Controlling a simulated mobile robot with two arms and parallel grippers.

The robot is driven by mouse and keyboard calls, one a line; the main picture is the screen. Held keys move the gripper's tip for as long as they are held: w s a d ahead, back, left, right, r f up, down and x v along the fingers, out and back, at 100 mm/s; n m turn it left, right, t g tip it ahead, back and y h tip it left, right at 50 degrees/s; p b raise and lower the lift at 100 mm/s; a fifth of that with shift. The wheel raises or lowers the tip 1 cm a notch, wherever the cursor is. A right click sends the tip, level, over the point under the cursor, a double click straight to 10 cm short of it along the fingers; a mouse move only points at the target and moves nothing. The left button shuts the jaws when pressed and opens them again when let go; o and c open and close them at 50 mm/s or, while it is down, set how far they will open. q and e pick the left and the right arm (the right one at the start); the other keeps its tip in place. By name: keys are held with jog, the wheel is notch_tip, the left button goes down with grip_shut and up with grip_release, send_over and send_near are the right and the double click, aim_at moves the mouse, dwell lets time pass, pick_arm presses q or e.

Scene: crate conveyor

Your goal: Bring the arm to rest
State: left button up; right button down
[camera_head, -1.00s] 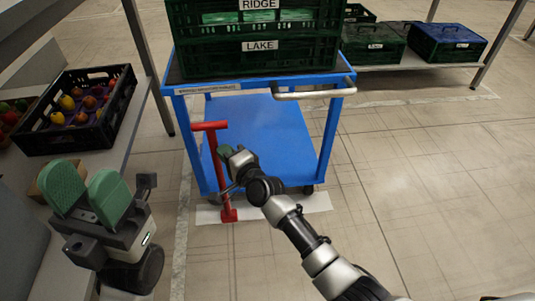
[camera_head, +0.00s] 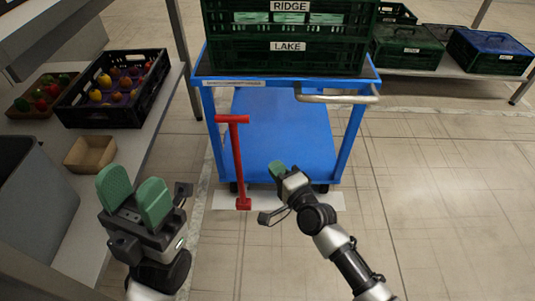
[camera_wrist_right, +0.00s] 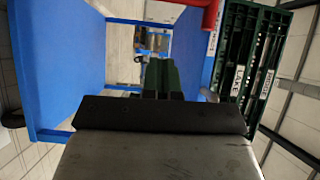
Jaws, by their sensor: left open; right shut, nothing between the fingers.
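My right gripper (camera_head: 277,169) is shut and empty in front of the blue cart. In the head view it hangs over the cart's lower shelf area, to the right of the red T-shaped handle and apart from it. In the right wrist view its green fingers (camera_wrist_right: 162,78) are together with nothing between them. My left gripper (camera_head: 134,190) is at the lower left, green pads up, open and empty.
A blue cart (camera_head: 285,130) carries stacked green crates (camera_head: 285,62) labelled RIDGE and LAKE. A red handle (camera_head: 238,160) stands at its front left. A black produce crate (camera_head: 105,117) and a cardboard box (camera_head: 91,153) sit on the left shelf. Floor (camera_head: 440,200) is clear at right.

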jog(key=shift+s+d, duration=0.3)
jog(key=shift+s, duration=0.15)
